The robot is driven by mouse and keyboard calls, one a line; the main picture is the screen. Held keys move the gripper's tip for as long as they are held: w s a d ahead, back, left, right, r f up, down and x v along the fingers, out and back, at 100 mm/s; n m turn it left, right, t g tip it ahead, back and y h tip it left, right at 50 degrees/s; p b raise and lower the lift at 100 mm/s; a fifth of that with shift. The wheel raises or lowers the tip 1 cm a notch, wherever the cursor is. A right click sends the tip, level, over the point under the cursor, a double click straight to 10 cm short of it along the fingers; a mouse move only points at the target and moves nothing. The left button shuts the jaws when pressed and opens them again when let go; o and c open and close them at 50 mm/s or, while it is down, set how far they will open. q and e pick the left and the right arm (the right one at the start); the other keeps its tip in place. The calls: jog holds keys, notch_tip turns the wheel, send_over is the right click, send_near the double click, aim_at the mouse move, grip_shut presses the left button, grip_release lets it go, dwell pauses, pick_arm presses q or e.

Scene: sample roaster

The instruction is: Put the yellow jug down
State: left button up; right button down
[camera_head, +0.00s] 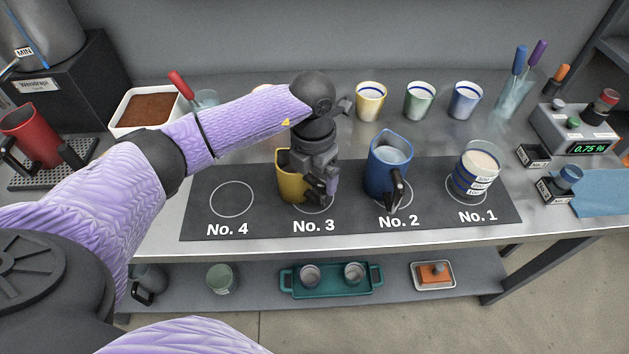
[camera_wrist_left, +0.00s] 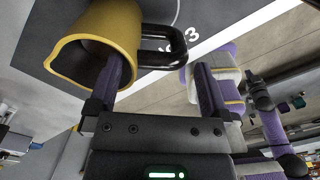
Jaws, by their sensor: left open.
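The yellow jug (camera_head: 289,182) stands on the No. 3 ring of the dark mat (camera_head: 345,220), partly hidden by my left gripper (camera_head: 320,190). In the left wrist view the jug (camera_wrist_left: 105,28) shows at the upper left, with its black handle (camera_wrist_left: 178,42) pointing toward the right. The left gripper also shows there (camera_wrist_left: 160,85), its fingers spread apart with the handle in the gap between them. One finger overlaps the jug's rim; whether it touches cannot be told. My right gripper is not seen.
A blue jug (camera_head: 386,172) stands on No. 2, close right of my left gripper. A striped glass (camera_head: 474,174) stands on No. 1. The No. 4 ring (camera_head: 232,198) is empty. Several cups, including a yellow one (camera_head: 371,101), stand behind the mat.

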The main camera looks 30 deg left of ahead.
pick_arm(q)
notch_tip(320, 180, up, 8)
jog(key=shift+a+f+p, duration=0.1)
jog(key=shift+f+p, duration=0.05)
jog(key=shift+p, duration=0.5)
